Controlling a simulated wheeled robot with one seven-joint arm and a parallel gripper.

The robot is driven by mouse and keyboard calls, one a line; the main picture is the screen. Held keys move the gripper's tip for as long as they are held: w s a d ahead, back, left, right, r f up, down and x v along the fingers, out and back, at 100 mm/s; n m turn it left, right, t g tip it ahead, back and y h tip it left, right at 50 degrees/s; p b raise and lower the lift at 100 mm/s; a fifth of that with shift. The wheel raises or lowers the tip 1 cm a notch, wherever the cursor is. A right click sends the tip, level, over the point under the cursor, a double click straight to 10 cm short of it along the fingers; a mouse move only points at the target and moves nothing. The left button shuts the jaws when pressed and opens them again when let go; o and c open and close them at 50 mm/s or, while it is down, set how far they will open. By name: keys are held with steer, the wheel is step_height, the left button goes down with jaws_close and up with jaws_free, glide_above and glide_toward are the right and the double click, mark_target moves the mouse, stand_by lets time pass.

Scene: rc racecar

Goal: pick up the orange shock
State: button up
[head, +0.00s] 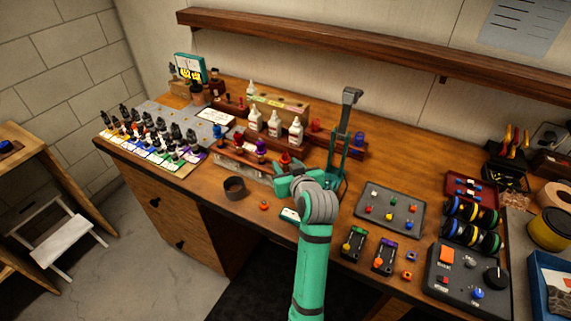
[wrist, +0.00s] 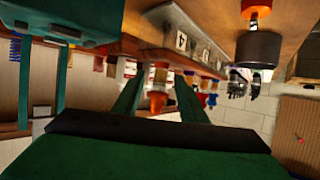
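The orange shock (head: 286,159) stands at the right end of a row of shocks on the workbench, close to my gripper in the head view. In the wrist view the orange shock (wrist: 157,101) shows between the two green fingers of my gripper (wrist: 157,88), with a gap on each side. The fingers are apart and hold nothing. In the head view my gripper (head: 284,176) is low over the bench at the right end of the row, its fingers partly hidden by my wrist. The shock's lower part is hard to make out.
A purple shock (head: 261,146) stands left of the orange one along a low rack (head: 240,168). A teal stand (head: 338,165) rises close on the right, beside a grey tray (head: 389,212).

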steer(key=shift+w+a+f, duration=0.1)
steer(key=shift+w+f, duration=0.2)
steer(key=shift+w, duration=0.3)
steer(key=c, duration=0.9)
step_height(320, 180, up, 18)
stand_by(1.2)
stand_by(0.4)
